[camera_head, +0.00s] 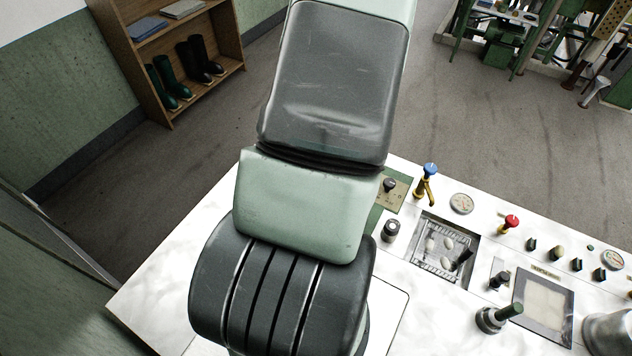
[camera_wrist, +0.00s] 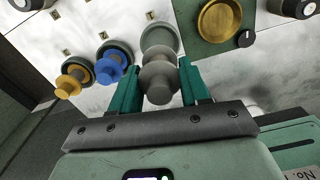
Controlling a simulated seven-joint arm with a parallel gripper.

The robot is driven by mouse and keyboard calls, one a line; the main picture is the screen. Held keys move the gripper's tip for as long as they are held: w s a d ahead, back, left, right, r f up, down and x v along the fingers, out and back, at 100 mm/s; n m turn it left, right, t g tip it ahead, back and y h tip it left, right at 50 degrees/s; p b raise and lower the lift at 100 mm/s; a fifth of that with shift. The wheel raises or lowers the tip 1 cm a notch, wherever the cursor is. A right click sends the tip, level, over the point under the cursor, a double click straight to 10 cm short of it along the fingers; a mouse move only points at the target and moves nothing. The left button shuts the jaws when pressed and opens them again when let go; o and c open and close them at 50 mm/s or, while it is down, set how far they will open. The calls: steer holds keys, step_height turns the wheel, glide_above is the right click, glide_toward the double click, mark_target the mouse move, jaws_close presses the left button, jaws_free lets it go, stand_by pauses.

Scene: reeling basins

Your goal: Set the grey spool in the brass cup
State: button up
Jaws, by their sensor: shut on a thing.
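In the wrist view my gripper (camera_wrist: 159,68) has its two green fingers shut on the grey spool (camera_wrist: 158,85), one on each side. A round grey form (camera_wrist: 160,38) lies directly behind the spool; I cannot tell whether it is the spool's far end or a holder under it. The brass cup (camera_wrist: 219,25) is round and shallow, set on a green plate, up and right of the spool and apart from it. It looks empty. In the head view my own arm hides the gripper and the spool, and I cannot make out the brass cup.
A blue spool (camera_wrist: 111,68) and a yellow spool (camera_wrist: 71,82) stand in dark holders left of the grey spool. A black knob (camera_wrist: 245,38) is beside the cup. In the head view the white worktop (camera_head: 420,300) carries a basin (camera_head: 442,248), taps and several knobs.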

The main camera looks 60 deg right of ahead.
step_height(320, 180, up, 3)
steer(key=shift+s+f, duration=0.1)
steer(key=shift+s, duration=0.05)
steer(key=shift+s+d+f, duration=0.1)
steer(key=shift+s+f, duration=0.95)
steer(key=shift+s, duration=0.5)
steer(key=shift+s+d+f, duration=0.1)
steer(key=shift+s+f, duration=1)
steer(key=shift+s, duration=0.45)
steer(key=shift+s+d+f, duration=0.1)
steer(key=shift+s+f, duration=0.95)
steer(key=shift+s, duration=0.5)
steer(key=shift+f, duration=0.35)
steer(key=shift+f, duration=0.25)
steer(key=shift+f, duration=0.1)
steer(key=shift+f, duration=0.3)
steer(key=shift+f, duration=0.4)
